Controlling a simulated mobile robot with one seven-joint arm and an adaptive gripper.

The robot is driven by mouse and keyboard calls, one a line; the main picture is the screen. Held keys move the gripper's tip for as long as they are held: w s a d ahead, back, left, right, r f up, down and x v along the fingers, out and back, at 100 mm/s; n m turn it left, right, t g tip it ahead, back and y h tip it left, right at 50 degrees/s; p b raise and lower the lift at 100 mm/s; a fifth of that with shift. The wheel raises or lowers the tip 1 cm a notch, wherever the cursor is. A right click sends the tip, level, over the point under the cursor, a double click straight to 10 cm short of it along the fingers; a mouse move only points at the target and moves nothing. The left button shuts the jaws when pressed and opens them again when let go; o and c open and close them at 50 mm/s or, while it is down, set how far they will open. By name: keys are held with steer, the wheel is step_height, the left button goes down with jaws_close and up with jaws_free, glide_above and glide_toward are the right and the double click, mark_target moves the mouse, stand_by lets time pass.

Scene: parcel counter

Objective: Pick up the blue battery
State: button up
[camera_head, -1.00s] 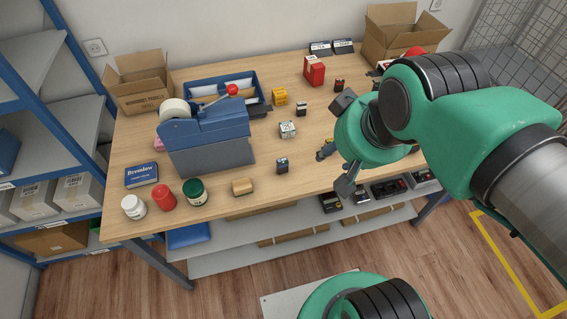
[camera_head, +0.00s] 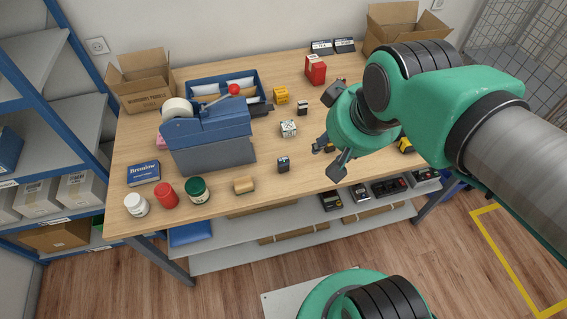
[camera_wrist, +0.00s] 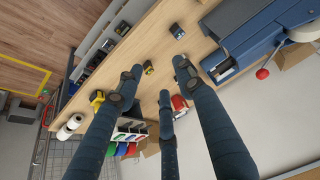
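A small dark block with a bluish-grey face (camera_head: 283,164) stands near the table's front edge; it looks most like the blue battery, but its color is hard to tell. It seems to show in the wrist view (camera_wrist: 177,31), beyond the fingertips. My gripper (camera_head: 329,143) is left of my wrist, above the table and right of this block, apart from it. In the wrist view its three fingers (camera_wrist: 157,80) are spread with nothing between them. A small black and yellow object (camera_wrist: 148,67) lies on the table between two fingertips in that view.
A blue-grey machine with a red-knobbed lever (camera_head: 212,150) stands at the left. Jars line the front left. A yellow tool (camera_head: 404,145) is at right.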

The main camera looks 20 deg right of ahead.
steer(key=w+a+f+g+p, duration=0.2)
steer(key=w+f+p, duration=0.25)
steer(key=w, duration=0.55)
steer(key=n+g+p, duration=0.1)
steer(key=p, duration=0.4)
glide_toward(284, 160)
steer(key=shift+w+d+r, duration=0.1)
steer(key=shift+d+r, duration=0.05)
steer(key=shift+r, duration=0.55)
steer(key=shift+w+f+b, duration=0.2)
steer(key=shift+f+b, duration=0.05)
steer(key=shift+f, duration=1.15)
steer(key=shift+w+f+b, duration=0.2)
steer(key=shift+f, duration=1.25)
steer(key=shift+w+f+b, duration=0.2)
steer(key=shift+f+b, duration=0.05)
steer(key=shift+f, duration=1.15)
steer(key=shift+w+a+f+b, duration=0.1)
steer(key=shift+w+f+b, duration=0.2)
steer(key=shift+f, duration=1)
steer(key=shift+w+a+f+b, duration=0.1)
steer(key=shift+f+b, duration=0.25)
steer(key=shift+f, duration=0.95)
steer(key=shift+c, duration=0.3)
